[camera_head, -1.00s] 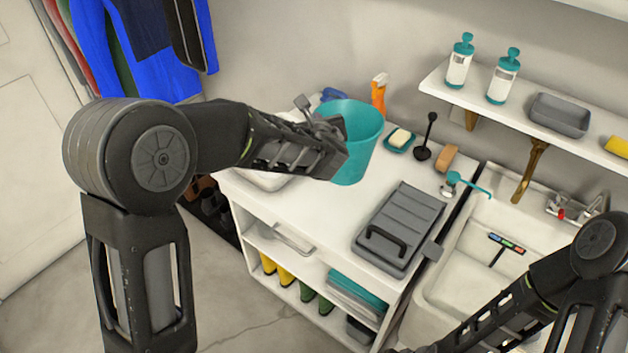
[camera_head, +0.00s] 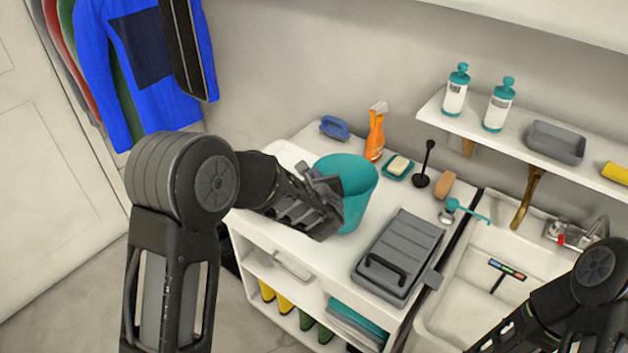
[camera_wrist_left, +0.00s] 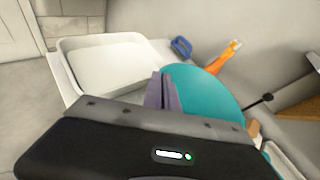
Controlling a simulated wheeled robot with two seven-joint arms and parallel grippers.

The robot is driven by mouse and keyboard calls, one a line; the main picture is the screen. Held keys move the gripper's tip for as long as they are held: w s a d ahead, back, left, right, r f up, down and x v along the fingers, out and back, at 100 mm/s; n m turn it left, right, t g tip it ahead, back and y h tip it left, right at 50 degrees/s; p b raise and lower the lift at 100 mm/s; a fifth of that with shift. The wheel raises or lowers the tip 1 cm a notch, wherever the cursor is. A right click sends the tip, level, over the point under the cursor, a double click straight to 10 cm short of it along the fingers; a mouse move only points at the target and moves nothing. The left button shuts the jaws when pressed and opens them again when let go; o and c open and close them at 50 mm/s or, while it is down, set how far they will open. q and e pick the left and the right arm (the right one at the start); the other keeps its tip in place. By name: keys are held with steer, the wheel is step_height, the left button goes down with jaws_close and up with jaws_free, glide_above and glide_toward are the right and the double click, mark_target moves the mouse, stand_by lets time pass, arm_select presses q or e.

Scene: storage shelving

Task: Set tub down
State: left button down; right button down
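The teal tub (camera_head: 352,197) is upright at the white counter (camera_head: 375,215), left of the grey lidded tray. My left gripper (camera_head: 328,190) is shut on the tub's near-left rim. In the left wrist view, the fingers (camera_wrist_left: 161,92) meet the edge of the tub (camera_wrist_left: 205,90). The tub's base is low over the counter; I cannot tell whether it touches. The gripper hides part of the tub's left side.
A white basin (camera_wrist_left: 62,60) is left of the tub. Behind it are a blue brush (camera_head: 334,128), an orange spray bottle (camera_head: 375,138) and a soap dish (camera_head: 398,168). The grey tray (camera_head: 405,250) lies to the right, then the sink (camera_head: 505,265).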

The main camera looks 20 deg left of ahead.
arm_select(q)
steer(key=shift+f, duration=0.85)
steer(key=shift+f, duration=0.2)
steer(key=c, duration=1.7)
jaws_free()
steer(key=shift+r, duration=0.15)
steer(key=shift+r, duration=0.15)
steer(key=shift+s+d, duration=0.15)
steer(key=shift+s, duration=0.15)
steer(key=b+v, duration=0.1)
steer(key=v, duration=1)
steer(key=shift+s+b, duration=0.15)
steer(key=shift+b, duration=0.25)
